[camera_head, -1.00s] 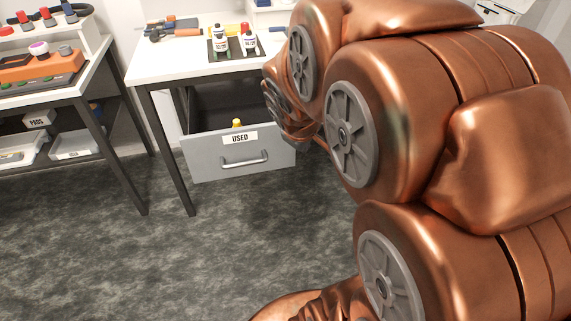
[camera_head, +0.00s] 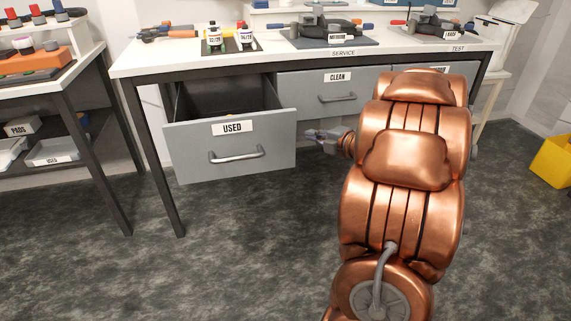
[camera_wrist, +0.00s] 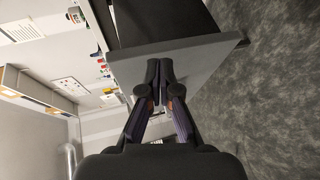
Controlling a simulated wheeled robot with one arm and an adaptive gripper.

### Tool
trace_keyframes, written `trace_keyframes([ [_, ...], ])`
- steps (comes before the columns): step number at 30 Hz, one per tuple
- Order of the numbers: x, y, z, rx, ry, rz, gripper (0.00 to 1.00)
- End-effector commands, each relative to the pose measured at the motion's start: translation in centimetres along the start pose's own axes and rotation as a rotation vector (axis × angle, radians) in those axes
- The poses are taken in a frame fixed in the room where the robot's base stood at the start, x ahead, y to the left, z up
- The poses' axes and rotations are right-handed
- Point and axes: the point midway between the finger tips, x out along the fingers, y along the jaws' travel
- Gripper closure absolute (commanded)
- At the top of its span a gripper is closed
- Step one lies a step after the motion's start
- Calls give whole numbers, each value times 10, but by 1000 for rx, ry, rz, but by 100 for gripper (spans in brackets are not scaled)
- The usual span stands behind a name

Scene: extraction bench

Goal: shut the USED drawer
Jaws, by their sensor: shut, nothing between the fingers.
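The USED drawer (camera_head: 200,157) is pulled out under the left end of the bench. Its grey front carries a white USED label (camera_head: 232,128) and a bar handle (camera_head: 237,156). Its inside is dark, with a small bit of something orange just showing behind the front. My gripper (camera_head: 311,134) points left, just right of the drawer front's right edge; I cannot tell whether it touches. In the wrist view my gripper (camera_wrist: 158,70) is shut and empty, its fingertips overlapping the grey drawer front (camera_wrist: 205,60). The handle is out of that view.
The CLEAN drawer (camera_head: 313,97) beside it is shut. The bench top (camera_head: 150,62) holds bottles and tools. A second table with trays stands at left, its leg (camera_head: 100,160) near the bench. A yellow bin (camera_head: 552,162) is at far right. The floor in front is clear.

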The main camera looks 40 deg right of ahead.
Motion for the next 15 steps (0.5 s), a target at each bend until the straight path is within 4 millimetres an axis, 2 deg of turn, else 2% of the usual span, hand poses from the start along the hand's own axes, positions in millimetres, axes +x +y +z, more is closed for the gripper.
trace_keyframes([
  [1, -4, -26, 0, -12, 46, 28, 100],
  [6, -25, -57, -18, -52, 207, 144, 100],
  [12, -47, -71, -33, -65, 309, 240, 100],
  [15, -51, -73, -36, -67, 326, 258, 100],
])
